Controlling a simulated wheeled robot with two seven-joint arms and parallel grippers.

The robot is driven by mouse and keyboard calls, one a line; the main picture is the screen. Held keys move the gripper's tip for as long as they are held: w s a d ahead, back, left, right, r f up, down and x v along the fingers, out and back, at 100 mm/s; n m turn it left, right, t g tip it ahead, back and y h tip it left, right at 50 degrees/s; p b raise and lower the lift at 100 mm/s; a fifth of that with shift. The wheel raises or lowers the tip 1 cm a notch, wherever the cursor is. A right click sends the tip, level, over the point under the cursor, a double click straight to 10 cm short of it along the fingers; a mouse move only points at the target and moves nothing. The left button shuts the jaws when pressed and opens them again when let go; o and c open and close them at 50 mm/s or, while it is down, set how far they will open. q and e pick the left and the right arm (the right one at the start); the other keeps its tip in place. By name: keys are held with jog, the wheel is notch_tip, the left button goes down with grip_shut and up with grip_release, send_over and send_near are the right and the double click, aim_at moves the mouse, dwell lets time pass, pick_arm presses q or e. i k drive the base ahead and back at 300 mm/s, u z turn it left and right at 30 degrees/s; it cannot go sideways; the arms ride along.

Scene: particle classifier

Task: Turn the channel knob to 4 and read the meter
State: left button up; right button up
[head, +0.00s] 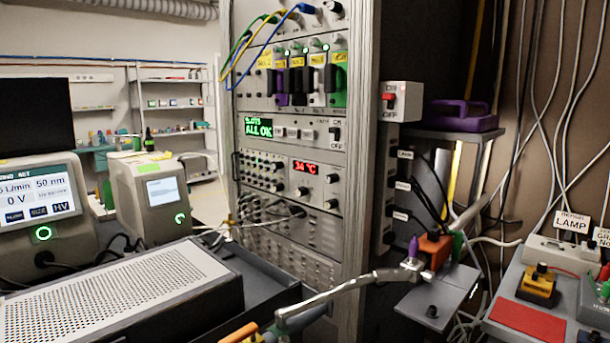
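No knob that I can read as marked for channels is in the head view. A screen (40,202) on the left instrument shows L/min, 50 nm and 0 V. I cannot tell whether any of these is the task's meter. Neither of my grippers can be made out in this view.
A perforated grey box (105,290) fills the lower left. A metal tube (350,292) crosses the lower middle to an orange block (435,249). A bench with a red pad (528,320) and a lamp plug strip (560,255) stands at right. Cables hang behind it.

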aim_at(303, 191)
jog(key=z, duration=0.5)
jog(key=k, duration=0.95)
jog(key=u, duration=0.75)
jog(key=i, duration=1.1)
